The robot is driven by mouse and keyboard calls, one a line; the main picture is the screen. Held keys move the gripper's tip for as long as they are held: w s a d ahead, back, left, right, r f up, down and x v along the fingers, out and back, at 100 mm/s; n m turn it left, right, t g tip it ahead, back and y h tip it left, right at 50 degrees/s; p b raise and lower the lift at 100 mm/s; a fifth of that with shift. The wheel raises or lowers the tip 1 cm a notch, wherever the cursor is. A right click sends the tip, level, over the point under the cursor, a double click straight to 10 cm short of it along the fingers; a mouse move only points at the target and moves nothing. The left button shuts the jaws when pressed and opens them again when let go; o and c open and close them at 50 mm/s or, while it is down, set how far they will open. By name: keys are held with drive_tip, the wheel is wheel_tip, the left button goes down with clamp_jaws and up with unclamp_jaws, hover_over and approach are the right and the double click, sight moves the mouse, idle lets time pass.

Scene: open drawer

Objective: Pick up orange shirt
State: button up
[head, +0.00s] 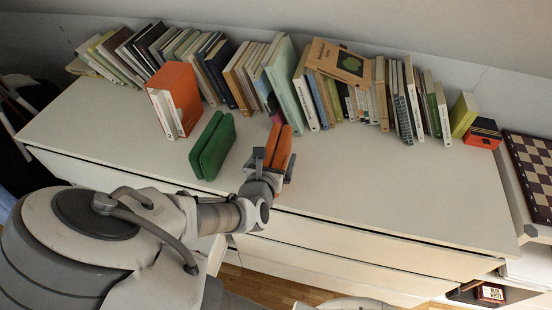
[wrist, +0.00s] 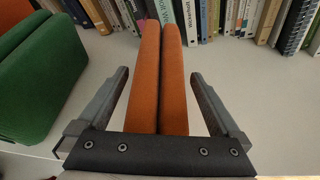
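The orange shirt (head: 283,152) is a narrow folded bundle standing upright on the white dresser top, near its front edge. It also shows in the wrist view (wrist: 173,85) as two upright folds side by side. My gripper (head: 274,160) is at the shirt. In the wrist view, my gripper (wrist: 158,73) is open, with one finger on each side of the shirt. Pale surface shows between each finger and the cloth, so the fingers do not appear to press on it. The shirt's lower near end is hidden behind the gripper's dark palm.
A green folded item (head: 212,146) stands to the left, close to my gripper. An orange-covered book (head: 181,92) stands behind it. A long row of books (head: 303,86) lines the back. The dresser top (head: 400,185) to the right is clear. A chessboard (head: 530,165) is at far right.

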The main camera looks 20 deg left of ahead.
drive_tip(key=c, duration=1.4)
drive_tip(key=shift+r, duration=0.15)
drive_tip(key=shift+c, duration=0.2)
drive_tip(key=shift+r, duration=0.55)
drive_tip(key=r, duration=0.1)
drive_tip(key=r+p, duration=0.1)
drive_tip(key=r, duration=0.1)
drive_tip(key=shift+s+d+r+p, duration=0.1)
drive_tip(key=shift+s+r+p, duration=0.15)
drive_tip(key=shift+p, duration=0.05)
drive_tip(key=s+d+r+p, duration=0.5)
drive_tip(key=s+p, duration=0.4)
drive_tip(key=p, duration=0.2)
drive_tip(key=shift+s+d+r+p, duration=0.15)
drive_tip(key=shift+s+r+p, duration=0.15)
drive_tip(key=shift+r, duration=0.4)
drive_tip(key=shift+f, duration=0.1)
